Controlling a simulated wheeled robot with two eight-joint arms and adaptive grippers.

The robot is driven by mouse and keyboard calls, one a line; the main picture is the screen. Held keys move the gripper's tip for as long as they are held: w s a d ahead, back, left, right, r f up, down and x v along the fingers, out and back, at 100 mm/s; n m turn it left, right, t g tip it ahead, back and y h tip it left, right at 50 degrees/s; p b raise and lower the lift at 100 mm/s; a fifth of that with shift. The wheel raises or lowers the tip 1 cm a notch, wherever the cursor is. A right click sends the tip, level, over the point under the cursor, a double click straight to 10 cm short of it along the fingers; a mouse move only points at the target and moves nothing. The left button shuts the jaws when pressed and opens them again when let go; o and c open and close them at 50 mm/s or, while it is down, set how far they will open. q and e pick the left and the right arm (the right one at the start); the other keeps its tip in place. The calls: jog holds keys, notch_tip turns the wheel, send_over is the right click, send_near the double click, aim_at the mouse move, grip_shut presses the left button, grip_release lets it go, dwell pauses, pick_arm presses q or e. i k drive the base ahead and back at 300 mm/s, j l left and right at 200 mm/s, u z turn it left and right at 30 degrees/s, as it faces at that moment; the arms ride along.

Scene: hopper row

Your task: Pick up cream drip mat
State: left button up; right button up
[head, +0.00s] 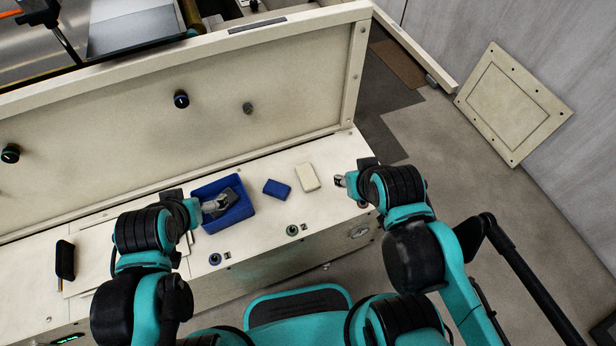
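A small cream rectangular mat (307,177) lies flat on the cream counter, right of a small blue block (277,189). My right gripper (340,181) is just to the right of the cream mat, apart from it, at the counter's right end. It is small in the view and I cannot tell whether its fingers are open. My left gripper (222,203) is over a blue tray (239,212). Its fingers point into the tray, and I cannot tell whether they hold anything.
The counter (283,224) has a tall upright back panel (130,118) with black knobs behind it. Knobs line its front edge. A black handle-like item (66,260) lies at the left. A square panel (513,104) leans at the wall on the right.

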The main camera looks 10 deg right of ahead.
aim_at(309, 182)
jog(key=k+l, duration=0.1)
jog(key=l, duration=0.7)
jog(key=k+l, duration=0.1)
jog(key=l, duration=0.7)
jog(key=l+z, duration=0.1)
jog(key=l, duration=0.7)
jog(key=k, duration=0.05)
